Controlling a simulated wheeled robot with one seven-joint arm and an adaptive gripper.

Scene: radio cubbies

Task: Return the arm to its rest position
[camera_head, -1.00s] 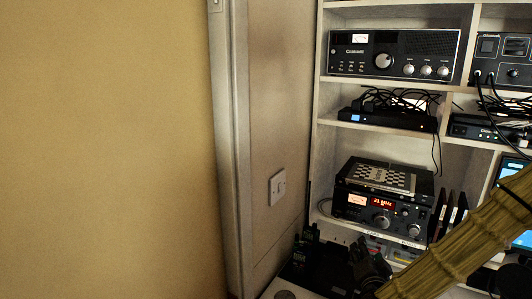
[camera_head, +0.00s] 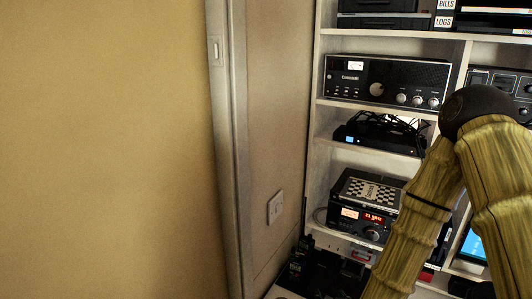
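My arm (camera_head: 420,215) shows at the lower right, bent at a dark round joint (camera_head: 478,108). It stands in front of the right side of the shelves. My gripper is outside the view, so its fingers and anything in it are hidden.
White cubby shelves (camera_head: 312,130) hold radios, including a black one with a large knob (camera_head: 388,82) and a stacked one with a red display (camera_head: 372,218). Black gear (camera_head: 325,270) crowds the desk at the bottom. A bare yellow wall (camera_head: 105,150) fills the left.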

